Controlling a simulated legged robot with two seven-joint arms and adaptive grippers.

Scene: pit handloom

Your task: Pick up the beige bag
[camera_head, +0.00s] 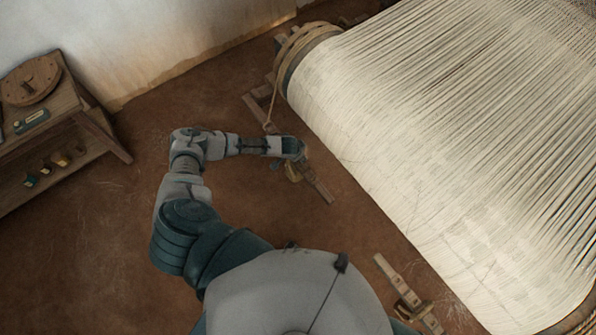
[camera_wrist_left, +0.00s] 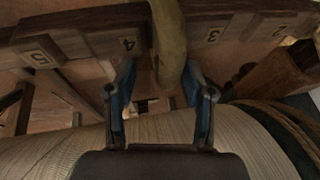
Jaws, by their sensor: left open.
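A long, rounded tan-olive thing (camera_wrist_left: 169,42), which looks like the beige bag, hangs down in front of a wooden board with numbers in the left wrist view. Its top is cut off by the picture edge. My left gripper (camera_wrist_left: 160,68) is open, with one blue-padded finger on each side of its lower end. I see gaps at both sides, and I cannot tell the depth between them. In the head view my left gripper (camera_head: 297,155) is stretched out over the floor near the loom, and I cannot make out the bag there. My right gripper is not in view.
The numbered wooden board (camera_wrist_left: 87,40) runs across behind the fingers. The loom's pale warp (camera_head: 430,140) fills the right of the head view. A wooden shelf (camera_head: 60,120) with small items stands at the left. Brown floor (camera_head: 85,240) lies clear between.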

